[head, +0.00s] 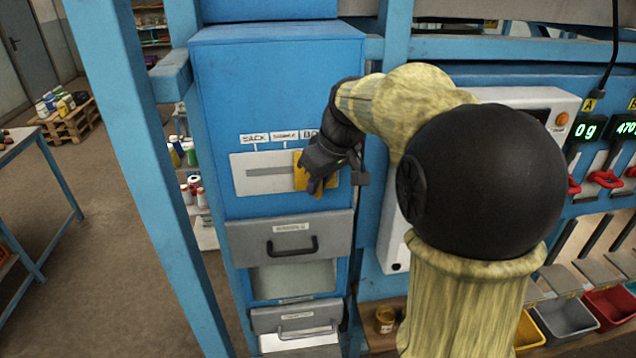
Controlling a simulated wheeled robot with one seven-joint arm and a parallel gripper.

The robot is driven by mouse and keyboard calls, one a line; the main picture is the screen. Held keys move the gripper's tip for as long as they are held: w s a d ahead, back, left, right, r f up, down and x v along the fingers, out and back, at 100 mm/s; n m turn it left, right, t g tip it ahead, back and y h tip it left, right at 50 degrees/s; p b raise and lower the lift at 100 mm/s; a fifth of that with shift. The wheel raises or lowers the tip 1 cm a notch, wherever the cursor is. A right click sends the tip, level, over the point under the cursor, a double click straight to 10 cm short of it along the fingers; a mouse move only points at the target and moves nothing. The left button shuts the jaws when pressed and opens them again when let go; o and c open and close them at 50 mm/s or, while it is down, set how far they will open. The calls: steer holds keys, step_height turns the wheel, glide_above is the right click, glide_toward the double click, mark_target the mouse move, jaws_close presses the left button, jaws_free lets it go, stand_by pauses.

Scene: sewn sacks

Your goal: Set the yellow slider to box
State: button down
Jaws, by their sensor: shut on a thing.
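The yellow slider (301,172) sits at the right part of a slotted metal plate (246,184) on the blue cabinet. Labels stand above the slot: "SACK" (254,139) at the left, a middle one (284,136) that is hard to read, and one starting "BO" (309,134) at the right, partly hidden by my arm. The slider is below the right label. My gripper (318,180) is shut on the slider and covers part of it and the slot's right end.
Below the plate are drawers with handles, the upper grey one (327,230) closest. At the right are a white box (541,98), red levers (605,179) and coloured bins (565,318). A blue post (140,150) stands at the left.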

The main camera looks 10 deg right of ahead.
steer(key=shift+d+r, duration=0.1)
steer(key=c, duration=1.4)
jaws_free()
steer(key=shift+d, duration=0.2)
steer(key=shift+a, duration=0.15)
steer(key=b+v, duration=0.2)
steer(key=v, duration=1.5)
steer(key=shift+s+d, duration=0.25)
